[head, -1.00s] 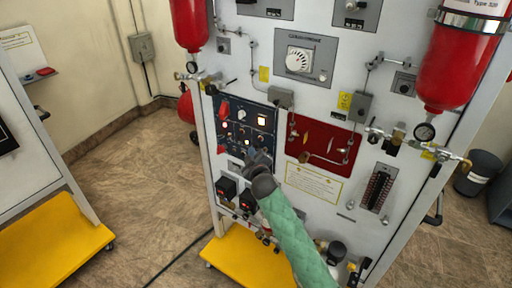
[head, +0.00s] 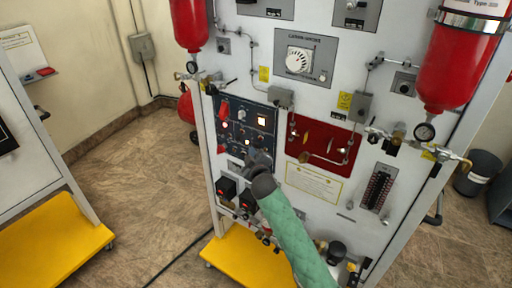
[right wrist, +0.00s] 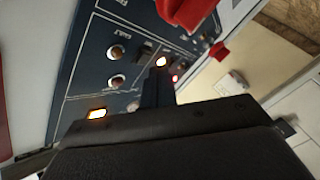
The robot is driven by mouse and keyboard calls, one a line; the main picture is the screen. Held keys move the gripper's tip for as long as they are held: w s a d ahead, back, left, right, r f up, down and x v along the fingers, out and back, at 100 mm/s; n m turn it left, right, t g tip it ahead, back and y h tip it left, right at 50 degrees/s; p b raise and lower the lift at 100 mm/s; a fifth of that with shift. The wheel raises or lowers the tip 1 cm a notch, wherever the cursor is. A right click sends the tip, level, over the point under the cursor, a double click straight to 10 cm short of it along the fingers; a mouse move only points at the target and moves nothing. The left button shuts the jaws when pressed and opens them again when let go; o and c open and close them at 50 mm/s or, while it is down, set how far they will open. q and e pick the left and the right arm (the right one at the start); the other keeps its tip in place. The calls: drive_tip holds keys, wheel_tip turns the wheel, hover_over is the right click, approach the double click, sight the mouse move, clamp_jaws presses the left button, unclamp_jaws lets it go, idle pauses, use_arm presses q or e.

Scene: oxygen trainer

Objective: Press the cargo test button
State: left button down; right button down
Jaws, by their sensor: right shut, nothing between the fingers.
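The dark blue control panel (head: 233,110) is on the left of the white trainer board, with red switch guards, knobs and lit lamps. It fills much of the right wrist view (right wrist: 85,60). I cannot read which control is the cargo test button. My right gripper (head: 250,154) is shut and empty at the panel's lower edge. In the right wrist view its dark fingers (right wrist: 158,78) point at the panel, close to a lit white lamp or button (right wrist: 161,61). I cannot tell if they touch. My left gripper is out of view.
A red panel (head: 320,139) with valves and tubing is right of the blue panel. Two small black boxes (head: 227,187) are below it. Red cylinders (head: 190,25) flank the board. A yellow base (head: 240,255) juts out at the bottom.

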drive_tip(key=shift+w+d, duration=0.1)
drive_tip(key=shift+w, duration=0.05)
drive_tip(key=shift+w+d, duration=0.2)
idle(0.3)
drive_tip(key=shift+w+d, duration=0.2)
drive_tip(key=shift+w, duration=0.1)
idle(0.8)
drive_tip(key=shift+s+a, duration=0.1)
idle(0.3)
drive_tip(key=shift+s+a+p, duration=0.3)
drive_tip(key=shift+s+a, duration=0.05)
drive_tip(key=shift+s, duration=0.2)
drive_tip(key=shift+s+a+p, duration=0.15)
drive_tip(key=shift+s+a, duration=0.6)
drive_tip(key=shift+s, duration=0.25)
drive_tip(key=shift+s+a+p, duration=0.15)
drive_tip(key=shift+s+a, duration=0.6)
drive_tip(key=shift+s, duration=0.25)
